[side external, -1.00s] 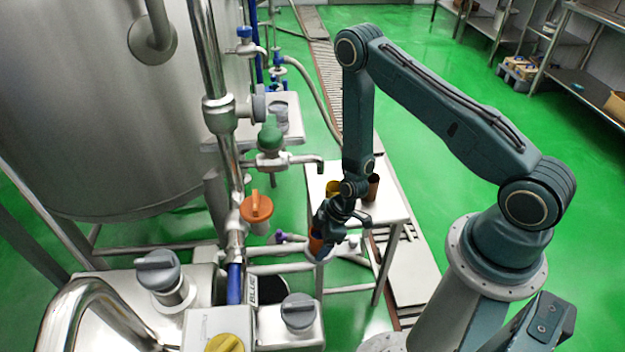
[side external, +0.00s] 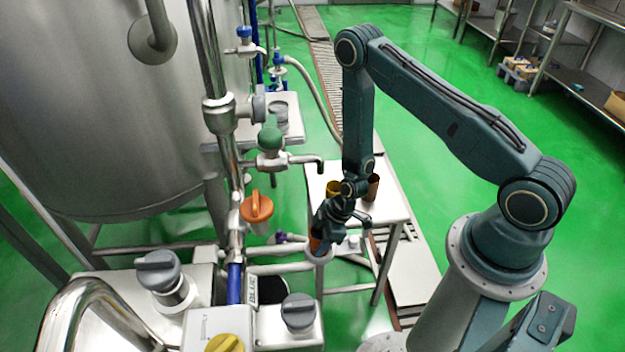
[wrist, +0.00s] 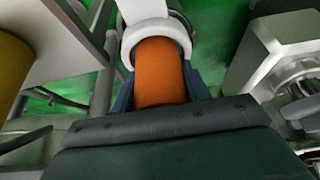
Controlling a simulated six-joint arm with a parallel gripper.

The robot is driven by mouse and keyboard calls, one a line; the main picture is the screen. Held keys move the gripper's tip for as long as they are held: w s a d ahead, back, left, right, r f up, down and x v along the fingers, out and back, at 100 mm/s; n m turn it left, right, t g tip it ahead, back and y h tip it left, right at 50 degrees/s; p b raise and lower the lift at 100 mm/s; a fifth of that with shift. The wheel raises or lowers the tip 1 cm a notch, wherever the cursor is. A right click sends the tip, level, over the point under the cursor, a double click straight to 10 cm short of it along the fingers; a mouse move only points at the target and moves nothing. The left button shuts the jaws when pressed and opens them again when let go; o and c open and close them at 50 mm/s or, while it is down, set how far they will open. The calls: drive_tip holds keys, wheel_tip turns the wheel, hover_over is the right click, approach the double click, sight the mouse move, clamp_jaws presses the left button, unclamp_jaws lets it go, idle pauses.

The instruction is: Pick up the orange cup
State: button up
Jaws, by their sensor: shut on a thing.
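The orange cup (wrist: 160,75) shows in the middle of the wrist view, between the two fingers of my gripper (wrist: 160,97). A pale ring-shaped holder (wrist: 128,42) surrounds its far end. In the side external view the orange cup (side external: 315,244) is mostly hidden behind my gripper (side external: 322,240), which is shut on it just above the ring holder (side external: 319,256). I cannot tell whether the cup still rests in the ring.
Pipes with an orange valve handle (side external: 256,206) and a green valve (side external: 270,136) stand to the left. A big steel tank (side external: 90,110) fills the far left.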

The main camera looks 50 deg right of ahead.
drive_tip(key=shift+r, duration=0.2)
wheel_tip(320, 180, up, 20)
drive_tip(key=shift+f, duration=0.2)
idle(0.8)
drive_tip(key=shift+r, duration=0.15)
idle(0.5)
